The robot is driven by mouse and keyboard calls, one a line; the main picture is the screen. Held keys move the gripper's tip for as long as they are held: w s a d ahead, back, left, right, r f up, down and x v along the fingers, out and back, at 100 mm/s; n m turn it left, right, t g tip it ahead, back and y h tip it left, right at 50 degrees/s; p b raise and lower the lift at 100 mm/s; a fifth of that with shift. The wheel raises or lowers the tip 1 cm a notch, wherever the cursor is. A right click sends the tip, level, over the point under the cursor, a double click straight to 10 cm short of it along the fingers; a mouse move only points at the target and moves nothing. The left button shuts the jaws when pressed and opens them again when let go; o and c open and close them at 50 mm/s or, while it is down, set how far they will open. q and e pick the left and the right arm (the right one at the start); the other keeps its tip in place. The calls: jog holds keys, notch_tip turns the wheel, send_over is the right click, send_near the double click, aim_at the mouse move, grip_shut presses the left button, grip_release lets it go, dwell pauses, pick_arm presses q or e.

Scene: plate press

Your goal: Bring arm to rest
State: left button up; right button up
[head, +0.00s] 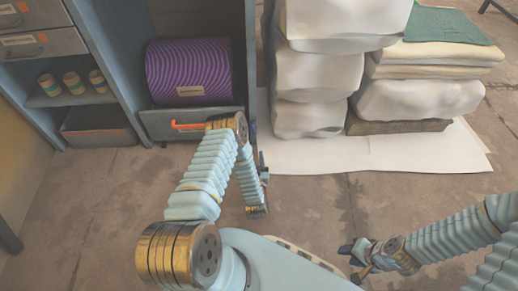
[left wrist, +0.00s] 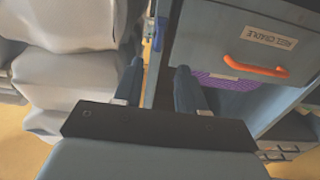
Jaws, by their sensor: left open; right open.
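My left arm rises from the lower middle of the head view, bends at a brass elbow joint and comes down in front of the cabinet. My left gripper (head: 262,168) is small and partly hidden there, beside the cabinet's right edge. In the left wrist view its two dark fingers (left wrist: 157,88) stand apart with nothing between them. My right gripper (head: 352,262) is low over the floor at the lower right of the head view, with its fingers spread and empty.
The cabinet drawer (head: 188,122) with an orange handle (left wrist: 257,67) is close to my left arm. A purple roll (head: 188,72) sits above it. White wrapped stacks (head: 318,75) stand right on a pale sheet (head: 300,156). Floor is clear between the arms.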

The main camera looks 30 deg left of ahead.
pick_arm(q)
jog(key=s+d+r+m+g+h+p, duration=0.1)
jog(key=d+r+g+h+p, duration=0.15)
jog(key=d+h, duration=0.2)
jog(key=d+r+m+g+h+p, duration=0.1)
jog(key=d+g+h+p, duration=0.2)
jog(key=d+h+p, duration=0.15)
jog(key=s+d+r+m+g+h+p, duration=0.1)
jog(key=s+d+r+g, duration=0.3)
jog(key=s, duration=0.5)
jog(key=s+d+r+m+g+h+p, duration=0.1)
jog(key=s+d+r+g+h+p, duration=0.1)
jog(key=s+d+r+g, duration=0.3)
jog(key=s+d+h, duration=0.1)
jog(key=s, duration=0.3)
jog(key=shift+d+r, duration=0.1)
